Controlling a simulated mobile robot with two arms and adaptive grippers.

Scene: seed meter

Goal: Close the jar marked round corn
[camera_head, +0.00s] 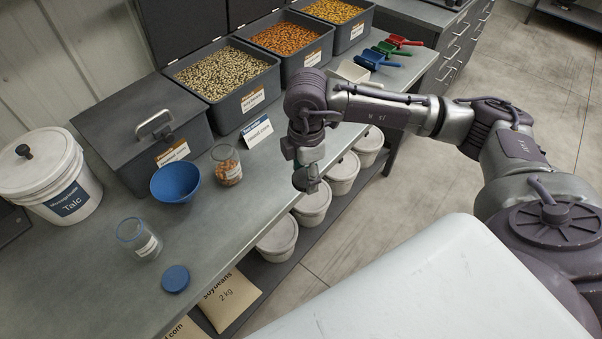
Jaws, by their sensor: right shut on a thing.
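A clear glass jar (227,170) with orange-brown seeds stands open on the bench, in front of a small white sign (257,131). A second clear jar (138,240) with a white label stands open nearer the front; it looks empty. The jar labels are too small to read. A round blue lid (175,279) lies flat near the bench's front edge. My right gripper (307,182) points down, right of the seed jar and apart from it, past the bench's front edge in the picture. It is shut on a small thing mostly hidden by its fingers. My left gripper is not in view.
A blue bowl (176,183) stands beside the seed jar. A white Talc bucket (55,178), a closed grey bin (140,125) and open seed bins (228,80) line the back. Colored scoops (378,55) lie at the far end. White lidded tubs (312,205) stand on the lower shelf.

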